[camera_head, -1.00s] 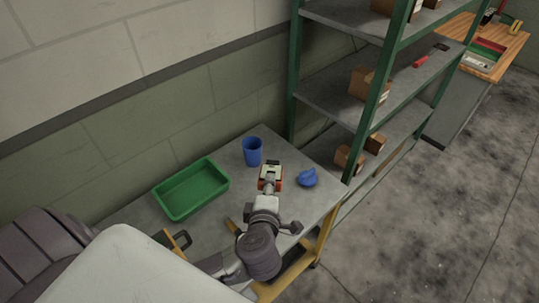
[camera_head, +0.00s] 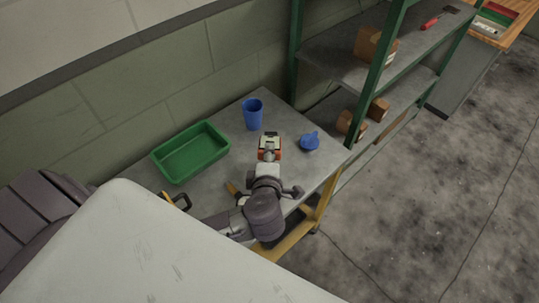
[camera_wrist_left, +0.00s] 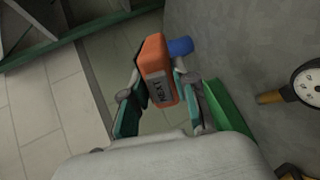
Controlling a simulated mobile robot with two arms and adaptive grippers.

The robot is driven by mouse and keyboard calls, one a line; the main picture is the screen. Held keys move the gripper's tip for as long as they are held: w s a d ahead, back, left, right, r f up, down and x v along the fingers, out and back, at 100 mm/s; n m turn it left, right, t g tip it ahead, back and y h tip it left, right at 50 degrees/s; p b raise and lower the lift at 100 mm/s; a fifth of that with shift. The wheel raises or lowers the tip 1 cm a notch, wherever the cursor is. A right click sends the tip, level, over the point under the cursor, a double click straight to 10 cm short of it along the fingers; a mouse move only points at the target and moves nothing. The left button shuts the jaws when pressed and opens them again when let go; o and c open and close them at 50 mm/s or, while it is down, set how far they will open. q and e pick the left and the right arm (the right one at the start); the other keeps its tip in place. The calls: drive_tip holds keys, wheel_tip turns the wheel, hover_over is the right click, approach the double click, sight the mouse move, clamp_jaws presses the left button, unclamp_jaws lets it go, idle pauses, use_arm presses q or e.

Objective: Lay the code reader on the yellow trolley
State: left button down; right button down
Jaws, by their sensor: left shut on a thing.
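The code reader, an orange block with a pale face (camera_head: 269,147), is held in my left gripper (camera_head: 268,156) over the grey top of the yellow trolley (camera_head: 230,110). In the left wrist view the orange code reader (camera_wrist_left: 153,56) sits between the two teal-padded fingers (camera_wrist_left: 158,100), its dark label facing the camera. The gripper is shut on it. I cannot tell whether it touches the trolley top. The trolley's yellow frame shows below the top's right edge. My right gripper is not in view.
On the trolley top are a green tray (camera_head: 222,160), a blue cup (camera_head: 253,117) behind the code reader, and a small blue object (camera_head: 309,142) to its right. A round dial gauge (camera_wrist_left: 310,84) shows in the wrist view. A green-framed shelf (camera_head: 365,120) stands close behind.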

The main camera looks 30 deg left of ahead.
use_arm(q)
wheel_tip(320, 180, down, 11)
drive_tip(key=b, duration=0.6)
drive_tip(key=shift+r+b, duration=0.1)
drive_tip(key=shift+b, duration=0.3)
drive_tip(key=shift+f+b, duration=0.4)
drive_tip(key=shift+f, duration=0.45)
drive_tip(key=c, duration=0.8)
unclamp_jaws()
drive_tip(key=shift+s, duration=0.1)
drive_tip(key=v, duration=1.2)
